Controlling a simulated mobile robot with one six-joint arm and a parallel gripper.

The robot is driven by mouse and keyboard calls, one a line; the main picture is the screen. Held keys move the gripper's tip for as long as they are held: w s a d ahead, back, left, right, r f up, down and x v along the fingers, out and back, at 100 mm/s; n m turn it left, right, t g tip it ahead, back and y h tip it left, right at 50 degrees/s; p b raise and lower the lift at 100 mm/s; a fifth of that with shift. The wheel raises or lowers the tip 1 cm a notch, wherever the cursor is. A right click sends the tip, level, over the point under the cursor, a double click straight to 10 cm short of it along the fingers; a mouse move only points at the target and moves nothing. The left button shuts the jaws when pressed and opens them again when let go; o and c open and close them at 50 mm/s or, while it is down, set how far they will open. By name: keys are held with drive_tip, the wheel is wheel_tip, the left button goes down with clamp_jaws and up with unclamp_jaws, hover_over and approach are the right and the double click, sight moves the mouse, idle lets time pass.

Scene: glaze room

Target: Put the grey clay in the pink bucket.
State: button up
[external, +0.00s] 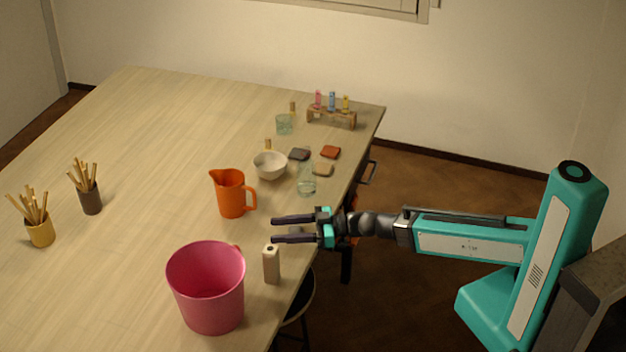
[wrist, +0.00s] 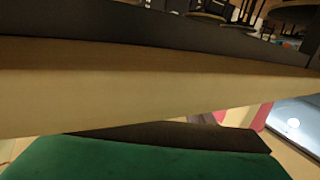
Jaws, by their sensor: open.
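The grey clay (external: 299,154) is a small dark slab lying on the table near its right edge, beside the white bowl. The pink bucket (external: 188,297) stands upright on the near part of the table; its visible inside looks empty. My gripper (external: 274,230) is open and empty. In the external view it reaches in over the table's right edge, between the orange jug and the beige bottle, nearer than the clay and to the right of the bucket. The clay does not show clearly in the wrist view.
An orange jug (external: 231,197) and a beige bottle (external: 271,267) stand close to my gripper. A white bowl (external: 269,168), a glass jar (external: 307,185), a red slab (external: 330,152) and a tan slab (external: 323,169) surround the clay.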

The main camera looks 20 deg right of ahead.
clamp_jaws()
wheel_tip(320, 180, up, 10)
idle(1.0)
idle(0.5)
